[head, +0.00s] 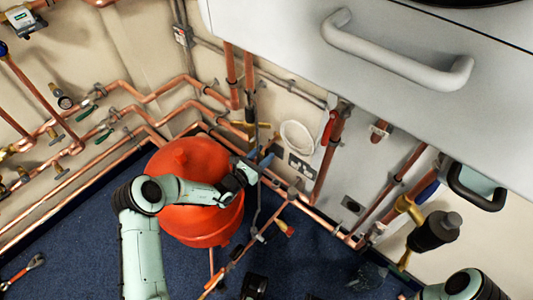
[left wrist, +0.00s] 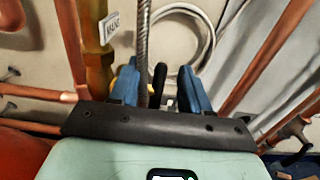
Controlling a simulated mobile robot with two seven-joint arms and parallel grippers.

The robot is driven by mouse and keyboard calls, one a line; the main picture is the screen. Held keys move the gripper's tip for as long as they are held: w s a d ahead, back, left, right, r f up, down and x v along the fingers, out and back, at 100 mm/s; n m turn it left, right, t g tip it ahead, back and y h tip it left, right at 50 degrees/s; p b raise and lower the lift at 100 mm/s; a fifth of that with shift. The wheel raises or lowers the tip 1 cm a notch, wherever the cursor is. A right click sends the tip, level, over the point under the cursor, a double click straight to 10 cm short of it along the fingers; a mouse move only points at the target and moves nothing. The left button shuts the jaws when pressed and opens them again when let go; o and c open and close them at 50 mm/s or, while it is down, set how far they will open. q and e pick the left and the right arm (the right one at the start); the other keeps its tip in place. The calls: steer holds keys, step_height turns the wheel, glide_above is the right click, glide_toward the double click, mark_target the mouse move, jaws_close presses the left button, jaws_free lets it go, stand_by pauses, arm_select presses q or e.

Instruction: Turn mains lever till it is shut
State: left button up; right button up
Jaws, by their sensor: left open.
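In the left wrist view, the mains lever (left wrist: 159,78) looks like a short dark handle standing between the blue fingers. A brass valve body (left wrist: 97,65) with a white tag (left wrist: 108,28), which seems to read MAINS, is just left of it. A braided hose (left wrist: 143,45) passes in front of the wall, close to the left finger. My left gripper (left wrist: 158,88) is open around the lever, with a gap visible to the right finger. In the head view, the left gripper (head: 263,162) is at the pipes beyond the red tank, and I cannot make out the lever there.
The red tank (head: 190,230) stands under my left arm. A white cabinet with a grey handle (head: 395,55) overhangs the upper right. Copper pipes (head: 320,165) run along both walls. A coiled white hose (head: 297,137) hangs beyond the gripper.

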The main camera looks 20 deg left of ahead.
mark_target(266, 151)
arm_select(q)
steer(key=shift+x, duration=1)
arm_select(e)
steer(key=shift+s+d+f+g, duration=0.15)
steer(key=shift+s+f, duration=0.1)
steer(key=shift+s, duration=0.15)
steer(key=shift+s+a+f+g, duration=0.15)
steer(key=shift+s+f, duration=0.1)
steer(key=shift+s, duration=0.15)
steer(key=shift+d, duration=0.1)
